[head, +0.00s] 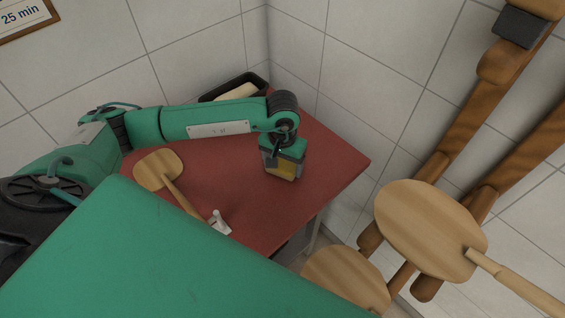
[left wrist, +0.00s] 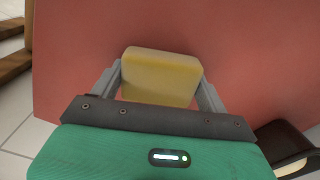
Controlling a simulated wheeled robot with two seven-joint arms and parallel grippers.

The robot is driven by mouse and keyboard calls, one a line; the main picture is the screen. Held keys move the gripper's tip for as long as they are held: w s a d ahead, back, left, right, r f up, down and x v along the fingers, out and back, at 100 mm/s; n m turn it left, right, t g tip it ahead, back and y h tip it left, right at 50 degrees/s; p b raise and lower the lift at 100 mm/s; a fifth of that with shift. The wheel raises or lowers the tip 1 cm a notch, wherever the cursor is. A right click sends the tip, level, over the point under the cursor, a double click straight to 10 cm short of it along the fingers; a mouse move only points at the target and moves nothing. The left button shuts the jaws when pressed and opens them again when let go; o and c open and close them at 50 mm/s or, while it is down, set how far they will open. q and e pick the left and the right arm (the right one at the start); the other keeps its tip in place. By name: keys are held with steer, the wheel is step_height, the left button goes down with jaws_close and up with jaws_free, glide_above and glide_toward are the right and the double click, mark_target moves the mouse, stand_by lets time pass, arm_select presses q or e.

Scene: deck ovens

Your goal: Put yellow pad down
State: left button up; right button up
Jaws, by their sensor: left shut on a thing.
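The yellow pad (left wrist: 160,78) is a pale yellow block between the two grey fingers of my left gripper (left wrist: 160,88) in the left wrist view. The gripper is shut on it, over the red tabletop (left wrist: 80,45). I cannot tell whether the pad touches the table. My right gripper is not in view.
A wooden paddle (head: 158,169) and a small white object (head: 219,223) lie on the table's left part. A dark tray (head: 262,80) with a pale item stands at the back by the tiled wall. More round wooden paddles (head: 425,225) are off the table to the right.

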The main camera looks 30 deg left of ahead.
arm_select(q)
steer(key=o, duration=0.9)
steer(key=shift+s+f, duration=0.1)
steer(key=shift+f, duration=0.05)
steer(key=shift+o, duration=0.6)
steer(key=shift+d, duration=0.1)
